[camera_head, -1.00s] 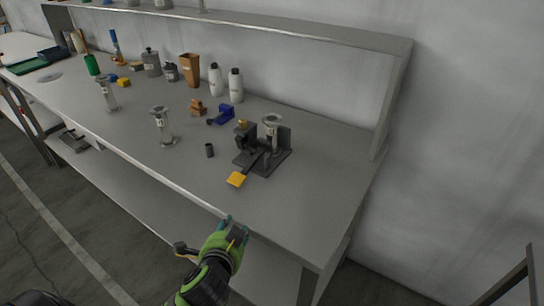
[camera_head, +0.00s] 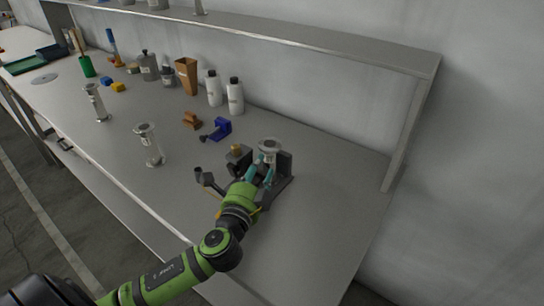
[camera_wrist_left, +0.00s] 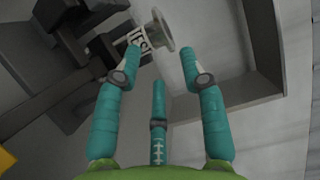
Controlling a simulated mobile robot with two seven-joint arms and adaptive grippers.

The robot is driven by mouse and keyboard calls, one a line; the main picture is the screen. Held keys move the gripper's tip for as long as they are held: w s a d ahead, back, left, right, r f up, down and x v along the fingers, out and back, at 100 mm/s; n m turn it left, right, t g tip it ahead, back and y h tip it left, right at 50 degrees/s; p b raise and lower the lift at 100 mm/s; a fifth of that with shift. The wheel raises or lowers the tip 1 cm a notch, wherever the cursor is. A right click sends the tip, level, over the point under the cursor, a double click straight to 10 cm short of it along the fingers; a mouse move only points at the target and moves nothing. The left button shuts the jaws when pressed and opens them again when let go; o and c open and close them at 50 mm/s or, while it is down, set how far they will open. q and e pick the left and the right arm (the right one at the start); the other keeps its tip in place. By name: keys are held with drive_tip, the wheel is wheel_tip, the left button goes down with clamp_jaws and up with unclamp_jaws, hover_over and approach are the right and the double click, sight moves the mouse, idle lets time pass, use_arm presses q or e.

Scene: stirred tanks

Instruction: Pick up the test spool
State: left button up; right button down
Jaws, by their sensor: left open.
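The test spool (camera_head: 269,146) is a pale metal spool with a wide round top. It stands in a dark fixture (camera_head: 285,166) near the right end of the bench. In the wrist view, the test spool (camera_wrist_left: 157,32) shows its flange and a white label with partly readable lettering. My left gripper (camera_head: 264,165) is open at the fixture, its teal fingertips close to the spool below its top. In the wrist view, the left gripper (camera_wrist_left: 157,68) has its fingers spread with nothing between them; the spool is just beyond the tips. I cannot tell whether they touch. My right gripper is not in view.
Two similar spools (camera_head: 149,146) (camera_head: 95,103) stand to the left on the bench. A raised shelf (camera_head: 330,44) runs along the back. The bench's right end is clear.

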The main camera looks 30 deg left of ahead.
sight(268, 153)
use_arm(q)
drive_tip(key=shift+w+a+r+p, duration=0.1)
drive_tip(key=shift+w+r+p, duration=0.45)
drive_tip(key=shift+w, duration=0.3)
drive_tip(key=shift+w+a+f, duration=0.1)
drive_tip(key=shift+w+f, duration=0.05)
drive_tip(key=shift+w, duration=0.5)
drive_tip(key=shift+w+a+f, duration=0.1)
drive_tip(key=shift+w+f, duration=0.05)
drive_tip(key=shift+w, duration=0.45)
drive_tip(key=shift+w+p, duration=0.3)
drive_tip(key=shift+w, duration=0.05)
drive_tip(key=shift+f, duration=0.1)
clamp_jaws()
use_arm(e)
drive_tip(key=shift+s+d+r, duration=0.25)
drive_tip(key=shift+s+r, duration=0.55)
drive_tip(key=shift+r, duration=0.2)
